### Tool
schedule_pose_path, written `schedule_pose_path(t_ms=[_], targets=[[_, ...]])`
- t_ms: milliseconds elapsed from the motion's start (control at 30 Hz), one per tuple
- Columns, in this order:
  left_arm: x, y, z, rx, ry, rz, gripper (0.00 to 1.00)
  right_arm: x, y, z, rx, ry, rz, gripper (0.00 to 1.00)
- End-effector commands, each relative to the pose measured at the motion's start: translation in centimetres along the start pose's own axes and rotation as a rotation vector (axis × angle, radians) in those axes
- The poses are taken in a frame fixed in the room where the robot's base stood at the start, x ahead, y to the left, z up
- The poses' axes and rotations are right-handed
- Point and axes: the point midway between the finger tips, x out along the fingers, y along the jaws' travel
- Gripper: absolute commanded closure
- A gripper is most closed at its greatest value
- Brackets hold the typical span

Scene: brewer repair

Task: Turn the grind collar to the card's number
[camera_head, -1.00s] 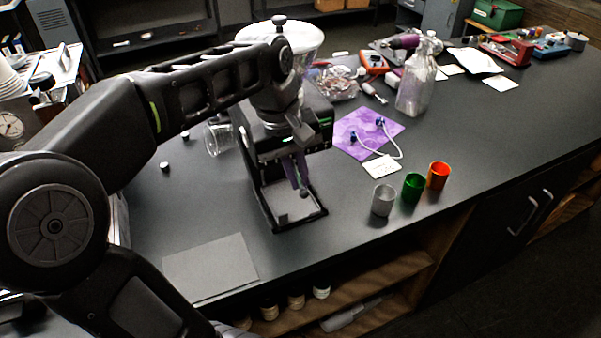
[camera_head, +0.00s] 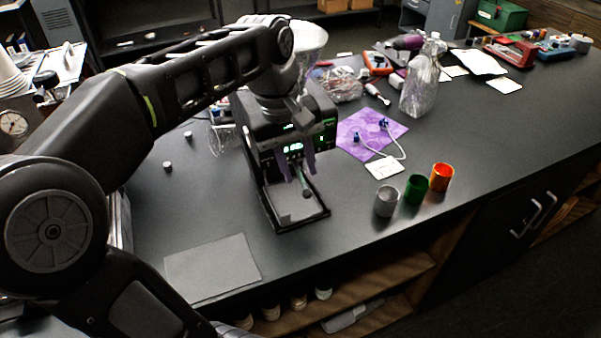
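The brewer (camera_head: 325,118) stands on the dark counter, with lit green displays on its front and a drip tray at its foot. Its clear hopper (camera_head: 312,38) shows partly behind my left arm. I cannot make out the grind collar; my arm covers the area below the hopper. My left gripper (camera_head: 298,166) points down in front of the brewer's face, its two purplish fingers apart with nothing seen between them. A small white card (camera_head: 384,167) lies by the purple cloth (camera_head: 362,128); its writing is too small to read. My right gripper is out of view.
Grey (camera_head: 387,201), green (camera_head: 415,189) and orange (camera_head: 441,177) cups stand right of the brewer. A clear bottle (camera_head: 418,85) stands behind them. A flat grey mat (camera_head: 212,266) lies at the front left. The counter's front right is clear.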

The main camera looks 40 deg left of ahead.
Motion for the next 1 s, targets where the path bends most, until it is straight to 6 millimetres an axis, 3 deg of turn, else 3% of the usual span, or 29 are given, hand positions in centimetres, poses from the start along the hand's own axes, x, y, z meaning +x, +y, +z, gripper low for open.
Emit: schedule_pose_path(t_ms=[133, 233, 667, 833, 1000], targets=[[-2.8, 0.1, -0.1, 0.000, 0.003, 0.003, 0.68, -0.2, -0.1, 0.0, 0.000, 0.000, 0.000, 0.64], [-4.6, 0.1, 0.0, 0.000, 0.000, 0.000, 0.68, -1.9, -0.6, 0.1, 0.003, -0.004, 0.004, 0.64], [-5.2, 0.0, 0.0, 0.001, 0.000, 0.001, 0.68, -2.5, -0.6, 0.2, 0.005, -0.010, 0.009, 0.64], [-5.1, -0.5, -0.3, -0.017, 0.001, -0.005, 0.81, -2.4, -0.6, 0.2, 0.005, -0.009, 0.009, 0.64], [-5.5, -3.1, -1.5, -0.101, 0.029, -0.018, 0.95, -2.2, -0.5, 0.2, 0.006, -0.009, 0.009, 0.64]])
